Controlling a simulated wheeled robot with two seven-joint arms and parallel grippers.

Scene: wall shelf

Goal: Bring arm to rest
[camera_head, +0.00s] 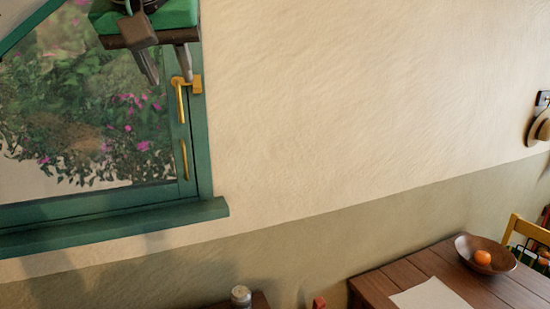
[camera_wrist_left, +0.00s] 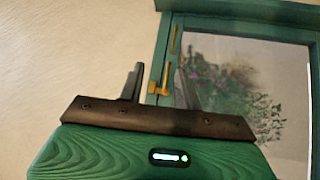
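My left gripper (camera_head: 168,68) is at the upper left of the head view, in front of the green window frame. Its two grey fingers point down and stand apart with nothing seen between them. In the left wrist view, the same gripper (camera_wrist_left: 157,88) is open, with the brass window handle (camera_wrist_left: 164,79) showing beyond the fingers. In the head view, the handle (camera_head: 181,92) is beside the finger on the right; I cannot tell whether they touch. My right gripper is not in view.
The green window (camera_head: 194,150) with its sill (camera_head: 120,224) fills the left. A wooden table (camera_head: 440,264) at lower right bears a bowl (camera_head: 507,262) with an orange fruit (camera_head: 482,257) and a white sheet (camera_head: 434,296). A yellow chair (camera_head: 528,229) stands behind. The middle wall is bare.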

